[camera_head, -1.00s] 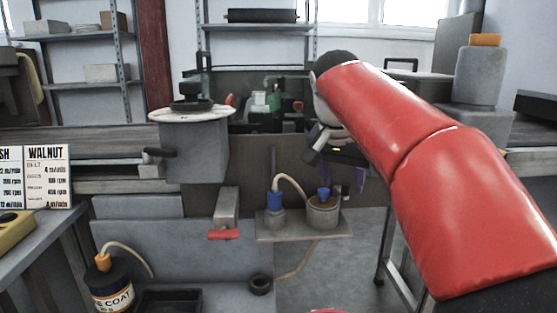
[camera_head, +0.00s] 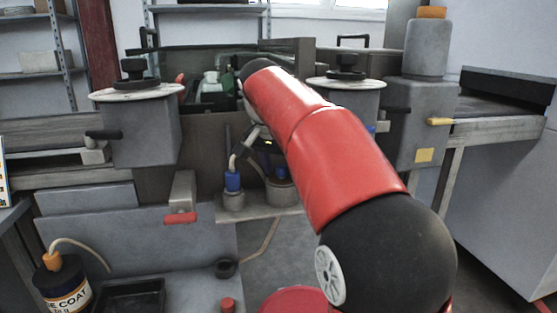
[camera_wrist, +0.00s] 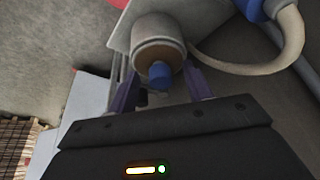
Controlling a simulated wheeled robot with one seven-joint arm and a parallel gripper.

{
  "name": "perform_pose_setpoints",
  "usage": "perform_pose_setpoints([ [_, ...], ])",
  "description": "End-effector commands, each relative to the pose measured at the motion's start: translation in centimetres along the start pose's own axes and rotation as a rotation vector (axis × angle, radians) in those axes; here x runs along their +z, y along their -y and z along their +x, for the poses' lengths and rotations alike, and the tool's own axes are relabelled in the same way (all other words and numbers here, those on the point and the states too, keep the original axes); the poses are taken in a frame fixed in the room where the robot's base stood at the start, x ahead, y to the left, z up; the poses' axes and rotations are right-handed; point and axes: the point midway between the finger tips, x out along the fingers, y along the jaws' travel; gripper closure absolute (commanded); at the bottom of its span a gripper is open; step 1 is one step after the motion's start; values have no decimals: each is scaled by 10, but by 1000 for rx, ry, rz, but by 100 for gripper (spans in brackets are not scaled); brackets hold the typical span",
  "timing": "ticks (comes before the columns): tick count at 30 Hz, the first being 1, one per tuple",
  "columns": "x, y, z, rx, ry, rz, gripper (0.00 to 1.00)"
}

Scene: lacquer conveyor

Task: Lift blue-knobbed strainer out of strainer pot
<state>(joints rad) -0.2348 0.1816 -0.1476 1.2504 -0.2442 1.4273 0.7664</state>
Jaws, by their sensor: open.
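The strainer pot (camera_head: 283,194) stands on a small grey shelf (camera_head: 260,214) in the head view, partly hidden behind my arm. In the wrist view the pot (camera_wrist: 155,29) is round and pale with a tan-brown top. The blue knob of the strainer (camera_wrist: 160,75) sticks up from that top towards the camera. My gripper (camera_wrist: 161,65) is open, with one purple finger on each side of the knob in the picture. I cannot tell how much height separates the fingers from the knob, or whether they touch. In the head view the fingers are hidden by my arm.
A blue-capped pot (camera_head: 233,190) with a pale hose stands just left of the strainer pot. A red-handled lever (camera_head: 181,217) is farther left. The hose (camera_wrist: 265,67) loops close to the right finger. A coat tin (camera_head: 62,287) and black tray (camera_head: 133,296) lie low left.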

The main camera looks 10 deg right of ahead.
Motion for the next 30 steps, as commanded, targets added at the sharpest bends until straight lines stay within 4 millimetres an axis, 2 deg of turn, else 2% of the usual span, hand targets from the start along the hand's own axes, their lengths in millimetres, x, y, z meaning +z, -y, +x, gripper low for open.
perform_pose_setpoints([
  [6, 0, 0, 0, 0, 0, 0, 50],
  [7, 0, 0, 0, 0, 0, 0, 52],
  [17, 0, 0, 0, -1, -1, 0, 96],
  [18, 0, 0, 0, -1, -1, 0, 77],
  [24, 0, 0, 0, -1, -1, 0, 100],
  [30, -2, 0, -5, -1, -1, 0, 100],
])
